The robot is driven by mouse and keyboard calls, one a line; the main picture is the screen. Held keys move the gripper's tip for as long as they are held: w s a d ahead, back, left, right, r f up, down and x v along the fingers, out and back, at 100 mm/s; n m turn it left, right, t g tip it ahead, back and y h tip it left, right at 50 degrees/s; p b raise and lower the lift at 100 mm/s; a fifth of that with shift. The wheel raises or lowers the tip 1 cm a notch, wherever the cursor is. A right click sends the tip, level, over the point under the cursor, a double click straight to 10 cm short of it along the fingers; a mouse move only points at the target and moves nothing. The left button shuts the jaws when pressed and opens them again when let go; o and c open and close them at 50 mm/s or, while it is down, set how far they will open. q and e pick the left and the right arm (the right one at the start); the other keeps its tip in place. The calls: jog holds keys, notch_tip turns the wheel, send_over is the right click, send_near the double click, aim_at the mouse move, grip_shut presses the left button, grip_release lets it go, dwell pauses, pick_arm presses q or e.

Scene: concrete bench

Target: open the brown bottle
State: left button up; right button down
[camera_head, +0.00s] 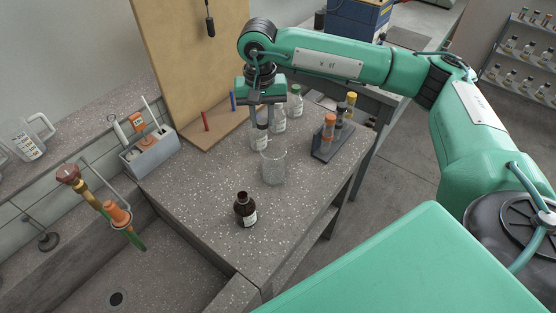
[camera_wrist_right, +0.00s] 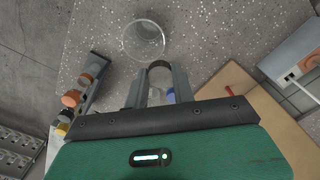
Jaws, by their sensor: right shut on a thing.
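The brown bottle (camera_head: 245,211) stands upright on the bench near its front edge, with a white label. Its neck looks bare, with a dark mouth and no cap visible on it. My right gripper (camera_head: 262,122) is well behind the bottle, pointing down over the rear of the bench. In the right wrist view its fingers are shut on a small dark rounded thing (camera_wrist_right: 159,66), which looks like a cap. The brown bottle is not visible in that view. My left gripper is not in view.
A glass beaker (camera_head: 273,167) stands between the brown bottle and my right gripper; it also shows in the wrist view (camera_wrist_right: 144,40). Clear bottles (camera_head: 295,103) stand near the gripper. A rack (camera_head: 325,149) of capped vials is to the right. The sink (camera_head: 150,275) is at left.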

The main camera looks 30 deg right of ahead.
jog(key=shift+w+d+m, duration=1.25)
jog(key=shift+d+m, duration=1.45)
jog(key=shift+d, duration=1.8)
notch_tip(320, 180, down, 14)
jog(key=shift+p, duration=1.2)
jog(key=shift+f, duration=0.55)
notch_tip(320, 180, down, 3)
jog(key=shift+f+p, duration=0.2)
jog(key=shift+p, duration=0.25)
jog(key=shift+f+b, duration=0.25)
jog(key=shift+b, duration=0.05)
jog(key=c, duration=1.2)
grip_release()
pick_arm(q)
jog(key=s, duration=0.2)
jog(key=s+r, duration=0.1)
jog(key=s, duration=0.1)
pick_arm(e)
jog(key=shift+o, duration=0.2)
